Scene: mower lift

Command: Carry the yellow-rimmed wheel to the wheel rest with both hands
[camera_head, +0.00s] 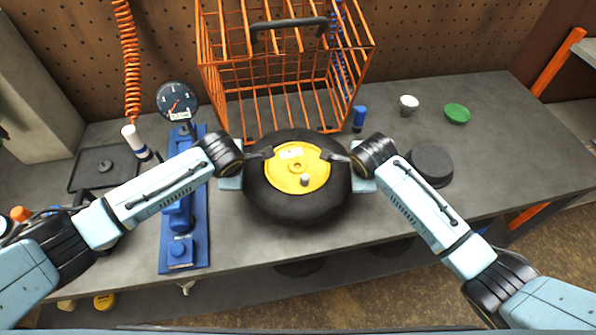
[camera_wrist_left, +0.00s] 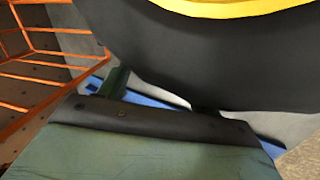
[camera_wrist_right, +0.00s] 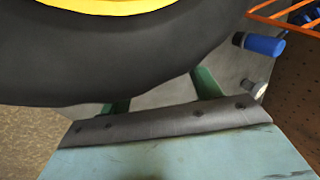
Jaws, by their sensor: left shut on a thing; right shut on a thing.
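The yellow-rimmed wheel (camera_head: 284,177), a black tyre around a yellow disc, lies flat between my two grippers near the middle of the bench's front side. My left gripper (camera_head: 258,155) is shut on its left side and my right gripper (camera_head: 341,158) on its right side. The tyre fills the top of the left wrist view (camera_wrist_left: 200,50) and of the right wrist view (camera_wrist_right: 100,55). It hides the bench beneath, so its height is unclear. A low, dark round block (camera_head: 430,164), possibly the wheel rest, stands right of my right gripper.
An orange wire cage (camera_head: 285,75) stands right behind the wheel. A blue stand with a gauge (camera_head: 177,100) is at left, near a black tray (camera_head: 103,168).

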